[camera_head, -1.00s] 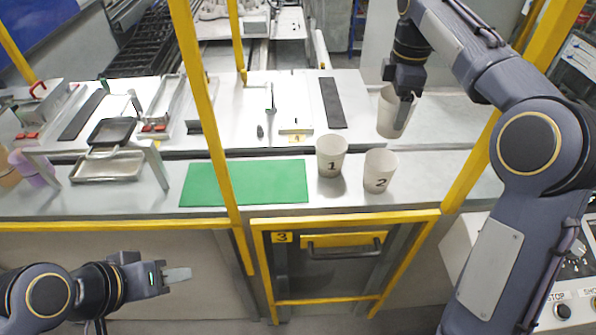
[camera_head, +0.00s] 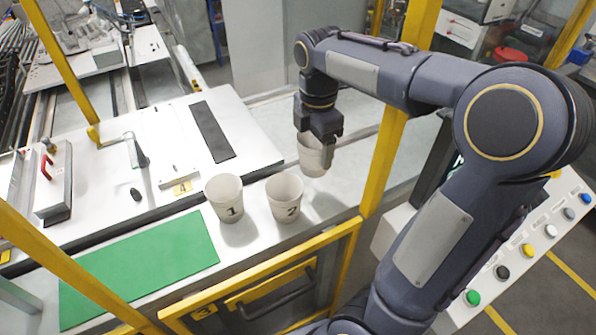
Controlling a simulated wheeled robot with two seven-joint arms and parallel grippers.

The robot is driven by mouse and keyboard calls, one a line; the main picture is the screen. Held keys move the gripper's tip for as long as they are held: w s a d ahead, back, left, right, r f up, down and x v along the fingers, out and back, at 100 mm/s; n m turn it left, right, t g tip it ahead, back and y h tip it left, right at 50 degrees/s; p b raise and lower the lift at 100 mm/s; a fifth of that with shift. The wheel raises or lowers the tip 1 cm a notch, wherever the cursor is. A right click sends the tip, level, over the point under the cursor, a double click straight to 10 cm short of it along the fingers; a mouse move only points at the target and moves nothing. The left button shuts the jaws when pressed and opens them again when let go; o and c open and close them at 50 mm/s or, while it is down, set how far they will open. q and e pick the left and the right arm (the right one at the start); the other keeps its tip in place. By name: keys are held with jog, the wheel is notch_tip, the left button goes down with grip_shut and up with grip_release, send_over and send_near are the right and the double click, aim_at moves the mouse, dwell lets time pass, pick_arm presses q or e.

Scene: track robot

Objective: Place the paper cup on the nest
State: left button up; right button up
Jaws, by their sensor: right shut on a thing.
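My right gripper (camera_head: 322,140) is shut on a plain whitish paper cup (camera_head: 312,158), held upright beyond and slightly right of the cup marked 2 (camera_head: 285,203). The fingers and wrist hide part of the held cup. Whether its base touches the surface below is unclear. The cup marked 1 (camera_head: 226,203) stands upright just left of cup 2, with a small gap between them. Both are open at the top. I cannot tell which fixture is the nest. My left gripper is out of view.
A green mat (camera_head: 140,265) lies on the table left of the cups. A black strip (camera_head: 212,131) and a plate labelled 4 (camera_head: 182,188) lie behind. A yellow post (camera_head: 398,120) stands close right of the held cup. A button panel (camera_head: 525,250) is at the right.

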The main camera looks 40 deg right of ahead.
aim_at(314, 169)
notch_tip(314, 169, down, 7)
jog(key=shift+r, duration=0.1)
jog(key=shift+f, duration=0.2)
jog(key=shift+f, duration=0.2)
jog(key=o, duration=0.9)
jog(key=shift+o, duration=0.2)
jog(key=shift+r, duration=0.15)
